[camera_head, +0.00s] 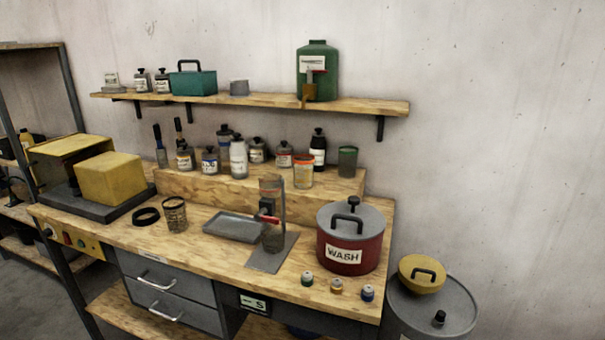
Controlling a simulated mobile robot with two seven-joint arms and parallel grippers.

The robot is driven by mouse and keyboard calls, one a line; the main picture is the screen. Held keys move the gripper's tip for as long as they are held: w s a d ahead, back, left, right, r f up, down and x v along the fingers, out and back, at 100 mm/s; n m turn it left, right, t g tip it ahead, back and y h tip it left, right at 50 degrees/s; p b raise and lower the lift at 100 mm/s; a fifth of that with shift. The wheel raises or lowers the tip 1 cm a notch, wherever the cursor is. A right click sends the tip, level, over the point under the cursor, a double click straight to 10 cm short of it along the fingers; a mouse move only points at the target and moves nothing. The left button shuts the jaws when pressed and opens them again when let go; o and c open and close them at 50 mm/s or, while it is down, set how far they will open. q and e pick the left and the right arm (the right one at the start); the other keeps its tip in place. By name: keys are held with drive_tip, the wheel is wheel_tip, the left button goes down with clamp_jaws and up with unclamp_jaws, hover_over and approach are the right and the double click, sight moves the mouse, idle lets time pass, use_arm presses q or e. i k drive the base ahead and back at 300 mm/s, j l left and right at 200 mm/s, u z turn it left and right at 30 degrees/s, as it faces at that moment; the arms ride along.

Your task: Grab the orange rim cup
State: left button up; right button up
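A small cup with an orange rim (303,172) stands upright on the raised wooden step at the back of the workbench, towards its right. It is pale with an orange band at the top. A dark-capped bottle (318,150) stands behind it to the right, and a small labelled jar (284,156) stands to its left. Neither of my grippers is in view.
The workbench (225,270) carries a red WASH pot (347,240), a grey tray (233,227), a mesh cup (175,215) and a clamp stand (272,215). A dark green cup (347,162) stands right of the orange-rimmed one. A shelf (250,101) hangs above.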

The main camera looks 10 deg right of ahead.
sight(304, 164)
drive_tip(key=z, duration=0.4)
drive_tip(key=i+j+z, duration=0.15)
drive_tip(key=z, duration=0.7)
drive_tip(key=j+z, duration=0.15)
drive_tip(key=z, duration=0.25)
drive_tip(key=i+j+z, duration=0.1)
drive_tip(key=z, duration=0.35)
